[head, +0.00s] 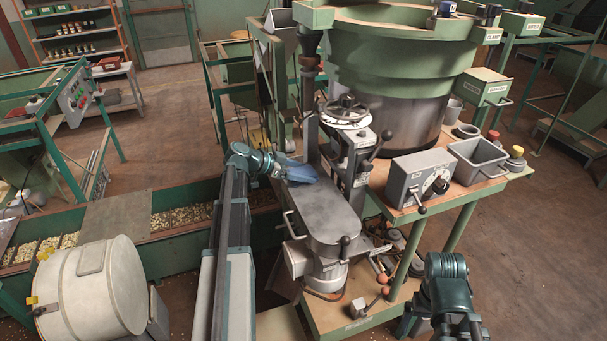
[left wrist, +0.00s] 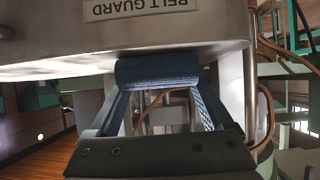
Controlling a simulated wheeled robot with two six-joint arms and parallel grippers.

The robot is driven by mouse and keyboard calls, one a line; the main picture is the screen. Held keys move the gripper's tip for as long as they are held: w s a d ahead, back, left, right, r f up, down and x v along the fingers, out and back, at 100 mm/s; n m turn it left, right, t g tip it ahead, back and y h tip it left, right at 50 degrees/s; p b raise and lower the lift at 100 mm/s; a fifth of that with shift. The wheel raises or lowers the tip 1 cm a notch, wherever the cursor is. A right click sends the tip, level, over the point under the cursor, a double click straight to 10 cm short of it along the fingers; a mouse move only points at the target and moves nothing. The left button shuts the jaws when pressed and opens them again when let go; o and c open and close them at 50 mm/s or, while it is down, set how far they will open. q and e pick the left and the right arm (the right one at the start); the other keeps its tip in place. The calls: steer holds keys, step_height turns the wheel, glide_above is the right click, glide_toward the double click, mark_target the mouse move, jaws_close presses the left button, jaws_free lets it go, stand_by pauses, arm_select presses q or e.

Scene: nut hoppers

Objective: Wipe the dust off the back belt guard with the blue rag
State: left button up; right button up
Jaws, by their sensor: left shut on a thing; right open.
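The belt guard (head: 330,212) is a smooth grey metal cover with a rounded front end, in the middle of the head view. In the left wrist view, its metal edge (left wrist: 40,62) carries an upside-down BELT GUARD label (left wrist: 140,8). My left gripper (head: 282,168) is shut on the blue rag (head: 303,173), at the far left part of the guard. In the left wrist view the rag (left wrist: 157,72) is a roll between the fingers, right against the guard's edge. Dust cannot be made out. My right gripper (head: 446,268) is open, low at the right, its fingertips unclear.
A handwheel (head: 346,110) and metal column stand behind the guard. A grey control box (head: 418,180) and metal bin (head: 478,160) sit to its right. A lever with a black knob (head: 345,242) is at its front. A large green bowl (head: 400,60) rises behind.

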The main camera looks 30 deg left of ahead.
arm_select(q)
steer(key=shift+w+a, duration=1.15)
steer(key=shift+a, duration=0.15)
steer(key=shift+w+d+f, duration=0.1)
steer(key=shift+w+d, duration=0.75)
steer(key=shift+d, duration=0.05)
steer(key=shift+s+d, duration=1.1)
steer(key=shift+d, duration=0.3)
steer(key=shift+s+d, duration=1.15)
steer(key=shift+d, duration=0.15)
steer(key=shift+d, duration=0.1)
